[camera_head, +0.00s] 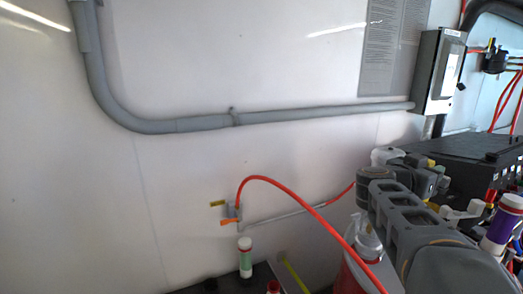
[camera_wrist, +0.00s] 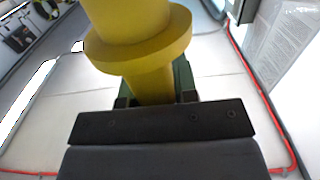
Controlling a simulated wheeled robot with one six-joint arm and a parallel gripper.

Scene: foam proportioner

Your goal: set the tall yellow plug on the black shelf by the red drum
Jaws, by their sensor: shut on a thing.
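The tall yellow plug (camera_wrist: 137,48) fills the top middle of the wrist view, with a wide round collar and a narrower stem below. My gripper (camera_wrist: 153,88) is shut on this stem; its dark fingers show on either side. In the head view my arm hides most of the gripper, and I cannot make out the plug clearly there. A black shelf (camera_head: 228,284) shows at the bottom edge of the head view. The red drum (camera_head: 348,278) stands to its right, partly hidden by my arm. The plug is held clear of any surface I can see.
A white and green bottle (camera_head: 245,258) stands on the shelf, with a red-topped thing (camera_head: 273,287) near it. A red hose (camera_head: 290,189) arches from a wall valve (camera_head: 230,212) towards the drum. A black case (camera_head: 470,150) and a purple-labelled bottle (camera_head: 500,228) are at right.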

